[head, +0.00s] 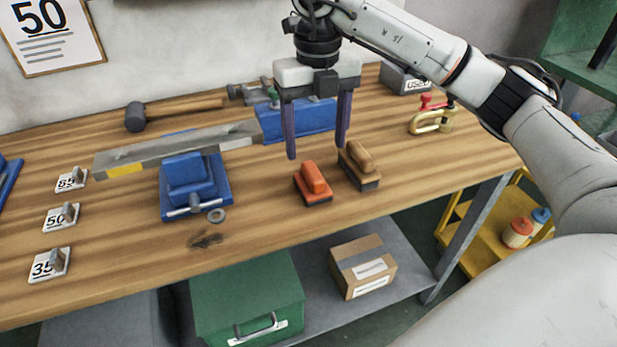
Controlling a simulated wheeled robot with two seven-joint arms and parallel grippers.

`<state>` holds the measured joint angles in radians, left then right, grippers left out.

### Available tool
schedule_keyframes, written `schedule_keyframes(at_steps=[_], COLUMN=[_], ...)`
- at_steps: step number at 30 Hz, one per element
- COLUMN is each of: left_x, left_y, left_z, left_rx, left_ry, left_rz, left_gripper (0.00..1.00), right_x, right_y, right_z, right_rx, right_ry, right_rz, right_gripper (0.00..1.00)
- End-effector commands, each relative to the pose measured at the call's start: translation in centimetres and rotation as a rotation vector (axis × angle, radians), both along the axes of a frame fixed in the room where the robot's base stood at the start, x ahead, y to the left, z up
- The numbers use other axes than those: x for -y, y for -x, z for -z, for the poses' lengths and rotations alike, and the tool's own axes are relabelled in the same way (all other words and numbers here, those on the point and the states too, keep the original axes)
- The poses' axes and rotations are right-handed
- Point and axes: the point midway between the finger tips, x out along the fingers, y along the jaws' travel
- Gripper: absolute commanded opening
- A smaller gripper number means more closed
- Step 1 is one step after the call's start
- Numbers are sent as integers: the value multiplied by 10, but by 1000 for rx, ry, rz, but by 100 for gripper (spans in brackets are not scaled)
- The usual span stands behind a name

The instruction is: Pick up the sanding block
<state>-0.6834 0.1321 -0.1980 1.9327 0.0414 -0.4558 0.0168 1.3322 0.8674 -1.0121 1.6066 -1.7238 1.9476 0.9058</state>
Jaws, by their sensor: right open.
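Two handled blocks lie side by side on the wooden workbench (110,215), right of its middle. One is an orange block (313,184) with a rounded grip and a dark underside. The other is a tan wooden block (359,164) with a rounded grip and a dark lower part. I cannot tell for sure which is the sanding block. My right gripper (316,152) points down with its purple fingers apart and nothing between them. Its tips appear above and just behind the two blocks, the right tip close to the wooden one in the picture. My left gripper is out of view.
A blue vise (187,180) holds a long metal bar (170,148) left of the blocks. A mallet (136,117) lies behind it. A brass clamp (432,121) and a grey "USED" box (405,80) stand at the right. Bare wood lies before the clamp.

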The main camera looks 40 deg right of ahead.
Motion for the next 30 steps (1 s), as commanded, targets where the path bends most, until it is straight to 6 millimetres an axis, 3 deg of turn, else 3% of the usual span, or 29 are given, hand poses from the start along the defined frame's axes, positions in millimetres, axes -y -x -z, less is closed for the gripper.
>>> schedule_keyframes(at_steps=[6,13,21,30], left_x=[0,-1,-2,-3], left_y=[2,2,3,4], left_z=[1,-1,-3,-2], left_rx=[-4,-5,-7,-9], left_ry=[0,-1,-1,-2], left_rz=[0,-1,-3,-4], left_gripper=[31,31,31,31], right_x=[0,-2,-3,-3], right_y=[1,-1,-4,-4], right_z=[34,52,90,95], right_rx=[-4,-4,-3,-1], right_ry=[2,0,0,-1], right_rz=[-1,-3,-2,-3], right_gripper=[66,66,66,66])
